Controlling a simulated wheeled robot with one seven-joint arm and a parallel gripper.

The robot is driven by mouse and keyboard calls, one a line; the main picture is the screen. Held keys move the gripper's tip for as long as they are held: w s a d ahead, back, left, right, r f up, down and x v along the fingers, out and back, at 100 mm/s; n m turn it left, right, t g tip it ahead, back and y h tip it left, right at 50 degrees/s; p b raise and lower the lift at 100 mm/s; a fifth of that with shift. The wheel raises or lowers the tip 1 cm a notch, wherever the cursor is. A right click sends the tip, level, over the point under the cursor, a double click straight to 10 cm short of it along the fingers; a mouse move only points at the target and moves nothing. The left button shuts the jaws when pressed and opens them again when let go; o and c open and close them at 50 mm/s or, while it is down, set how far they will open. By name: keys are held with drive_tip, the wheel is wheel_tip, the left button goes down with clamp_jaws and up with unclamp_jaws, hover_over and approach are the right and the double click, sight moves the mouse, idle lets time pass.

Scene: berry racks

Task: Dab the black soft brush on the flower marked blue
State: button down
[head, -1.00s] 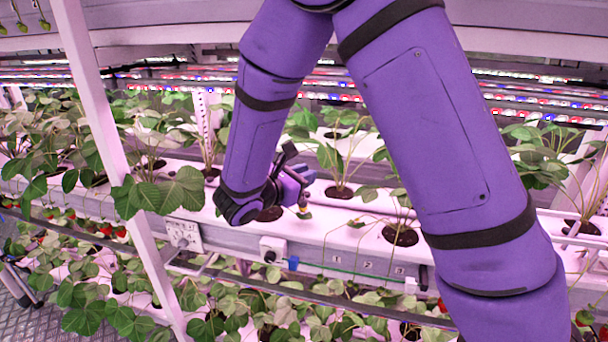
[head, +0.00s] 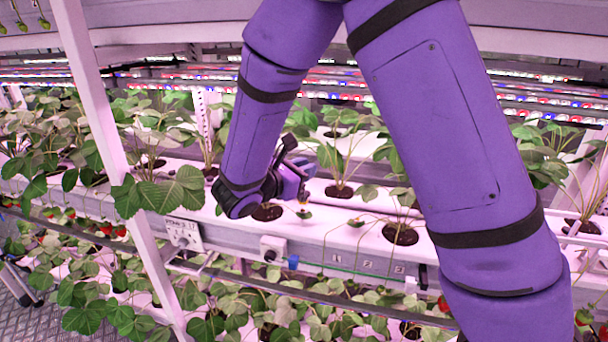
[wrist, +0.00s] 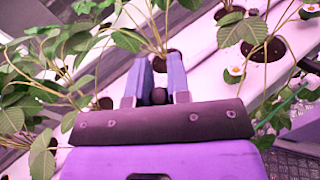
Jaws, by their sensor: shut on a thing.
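My gripper (head: 302,182) hangs over the white planting gutter (head: 340,225), fingers pointing down and away. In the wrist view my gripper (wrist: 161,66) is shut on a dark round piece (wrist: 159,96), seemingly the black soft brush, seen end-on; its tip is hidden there. In the head view a small pale tip shows just below the fingers, close above a small green shape; I cannot tell whether they touch. White flowers with yellow centres show in the wrist view at the right (wrist: 236,71) and upper right (wrist: 312,8).
Strawberry plants (head: 340,160) stand in round holes along the gutter. Number marks and a green line run along its front face. A white post (head: 95,130) rises at the left. Leaves (wrist: 40,90) crowd the left of the wrist view. Lower plants fill the level below.

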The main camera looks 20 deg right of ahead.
drive_tip(key=shift+r, duration=2.7)
